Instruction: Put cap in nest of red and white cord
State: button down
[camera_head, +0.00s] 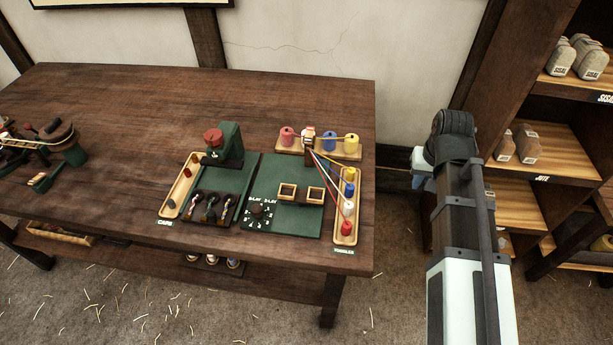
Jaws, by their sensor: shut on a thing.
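A long tray (166,206) labelled CAPS lies at the left of the work area. A few small pieces lie in it, among them a reddish one near its far end (195,158) and a dark one (172,203). A dark holder (211,219) beside it has three places with small pale, striped pieces; I cannot tell their cord colours. No cap is clearly recognisable.
A green press-like device (228,148) with a red top stands behind the holder. Coloured cords run from a post (309,152) to bobbins in a right-hand tray (347,240). Pink and yellow spools (351,143) stand behind. The table's (110,130) middle left is clear. Shelves (545,148) stand right.

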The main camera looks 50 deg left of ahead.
jog(key=s+a+r+n, duration=0.2)
jog(key=s+a+n, duration=0.2)
jog(key=s+a, duration=0.95)
jog(key=s+a+r+n+g, duration=0.1)
jog(key=s+a+r+n, duration=0.2)
jog(key=s+a, duration=1.05)
jog(key=s+a+r+n, duration=0.3)
jog(key=s+a, duration=0.6)
jog(key=s, duration=1)
jog(key=shift+s+d+f+n+g, duration=0.15)
jog(key=shift+f+n, duration=0.5)
jog(key=shift+f, duration=1.1)
jog(key=shift+f+n+g, duration=0.1)
jog(key=shift+f+n, duration=0.5)
jog(key=shift+f, duration=1.2)
jog(key=shift+s+d+f+n+g, duration=0.15)
jog(key=shift+f+n, duration=0.5)
jog(key=shift+f, duration=1.1)
jog(key=shift+w+f, duration=0.1)
jog(key=shift+f, duration=0.55)
jog(key=c, duration=1)
grip_release()
jog(key=shift+c, duration=0.2)
